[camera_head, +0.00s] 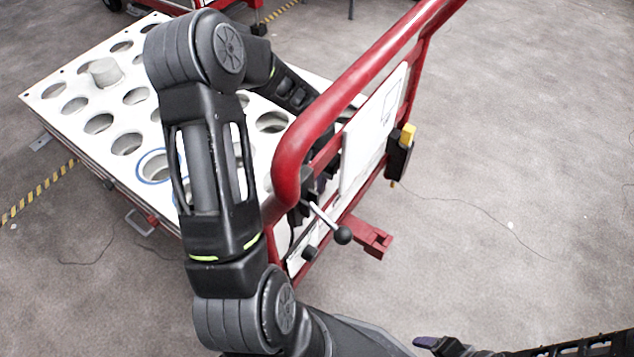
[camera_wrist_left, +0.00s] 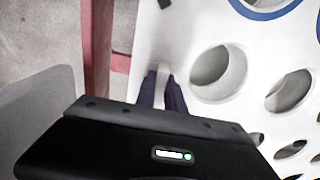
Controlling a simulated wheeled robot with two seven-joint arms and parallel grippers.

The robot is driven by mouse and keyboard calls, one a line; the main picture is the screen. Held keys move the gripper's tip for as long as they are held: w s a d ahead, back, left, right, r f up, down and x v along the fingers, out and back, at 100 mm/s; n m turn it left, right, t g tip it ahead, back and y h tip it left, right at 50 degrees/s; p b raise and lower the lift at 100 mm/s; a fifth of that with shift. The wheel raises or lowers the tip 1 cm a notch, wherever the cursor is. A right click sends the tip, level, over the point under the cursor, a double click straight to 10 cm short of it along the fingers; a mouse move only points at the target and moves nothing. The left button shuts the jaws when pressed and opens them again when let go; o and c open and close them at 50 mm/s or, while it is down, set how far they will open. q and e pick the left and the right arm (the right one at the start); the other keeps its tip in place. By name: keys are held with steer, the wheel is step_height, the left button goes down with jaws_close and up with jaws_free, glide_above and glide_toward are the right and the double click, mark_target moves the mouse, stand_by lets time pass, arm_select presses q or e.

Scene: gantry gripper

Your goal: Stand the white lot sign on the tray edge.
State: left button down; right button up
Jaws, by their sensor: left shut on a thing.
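My left gripper (camera_wrist_left: 162,92) points down at the tray's edge in the left wrist view. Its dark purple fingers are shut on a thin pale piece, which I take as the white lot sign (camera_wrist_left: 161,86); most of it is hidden. The white tray (camera_head: 62,78) with round holes shows in the head view and in the left wrist view (camera_wrist_left: 195,32). The fingers are close to its edge, beside a hole; whether the sign touches the tray I cannot tell. In the head view the red rail largely hides this gripper. My right gripper (camera_head: 441,344) is at the bottom, partly cut off.
A red cart rail (camera_head: 345,82) rises between my left gripper and the open floor. It carries a white panel (camera_head: 366,135), a black-and-yellow device (camera_head: 400,152) and a ball-ended lever (camera_head: 330,222). A grey cylinder (camera_head: 104,72) stands on the tray's far left. Floor at right is clear.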

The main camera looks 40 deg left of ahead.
arm_select(q)
steer(key=shift+f, duration=0.1)
steer(key=c, duration=1.9)
jaws_free()
steer(key=shift+f, duration=0.1)
steer(key=o, duration=0.5)
steer(key=shift+c, duration=0.2)
steer(key=shift+r, duration=0.55)
step_height(320, 180, up, 11)
steer(key=p, duration=0.3)
steer(key=shift+r+p, duration=0.15)
steer(key=shift+p, duration=0.25)
